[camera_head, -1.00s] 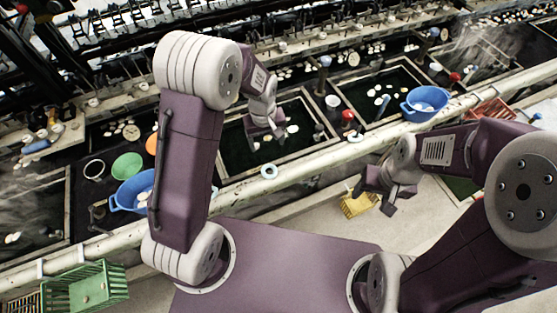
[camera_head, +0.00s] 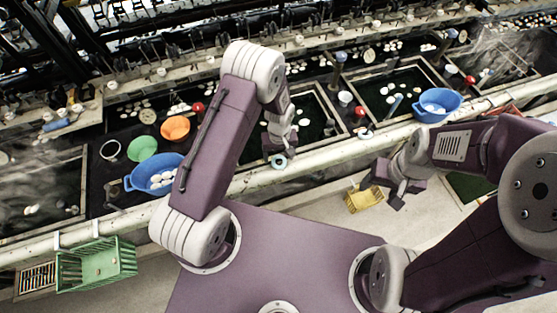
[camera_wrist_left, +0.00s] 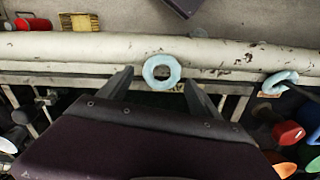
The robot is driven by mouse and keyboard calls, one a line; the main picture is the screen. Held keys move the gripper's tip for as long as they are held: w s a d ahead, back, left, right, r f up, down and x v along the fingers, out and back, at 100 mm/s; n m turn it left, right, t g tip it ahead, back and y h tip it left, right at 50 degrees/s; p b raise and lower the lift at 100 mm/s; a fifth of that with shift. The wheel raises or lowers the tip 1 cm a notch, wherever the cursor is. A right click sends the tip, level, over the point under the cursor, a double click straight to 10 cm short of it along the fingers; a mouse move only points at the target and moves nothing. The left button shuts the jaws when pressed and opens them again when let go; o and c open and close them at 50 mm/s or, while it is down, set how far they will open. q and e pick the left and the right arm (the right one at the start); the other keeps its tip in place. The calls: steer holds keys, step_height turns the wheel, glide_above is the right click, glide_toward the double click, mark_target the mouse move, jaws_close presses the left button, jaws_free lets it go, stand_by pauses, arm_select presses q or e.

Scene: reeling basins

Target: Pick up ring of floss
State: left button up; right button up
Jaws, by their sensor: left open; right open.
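The ring of floss (camera_head: 279,166) is a small pale blue ring at the cream rail, in the middle of the head view. In the left wrist view the ring (camera_wrist_left: 147,72) shows whole, against the rail's lower edge, in the gap between the fingertips. My left gripper (camera_head: 281,152) is right at the ring in the head view; in the wrist view its two fingers (camera_wrist_left: 158,84) are spread and hold nothing. I cannot tell whether they touch the ring. My right gripper (camera_head: 384,192) is open and empty, over the floor beyond the rail's near side.
The cream rail (camera_head: 335,153) runs along the basins' near edge. A blue bowl (camera_head: 134,184), a green bowl (camera_head: 142,149) and an orange bowl (camera_head: 175,128) stand left. Another pale ring (camera_head: 360,134) lies right. A yellow basket (camera_head: 364,201) and a green crate (camera_head: 97,265) are near the floor.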

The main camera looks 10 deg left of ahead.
arm_select(q)
steer(key=shift+f, duration=0.35)
steer(key=shift+w+d, duration=0.15)
steer(key=c, duration=0.9)
steer(key=shift+o, duration=0.2)
steer(key=shift+r, duration=0.1)
steer(key=shift+r, duration=0.3)
step_height(320, 180, up, 3)
steer(key=shift+f+b, duration=0.15)
steer(key=shift+b, duration=0.4)
steer(key=s+d+r+b, duration=0.2)
steer(key=s+d+r, duration=0.5)
steer(key=d, duration=0.2)
steer(key=shift+r, duration=0.25)
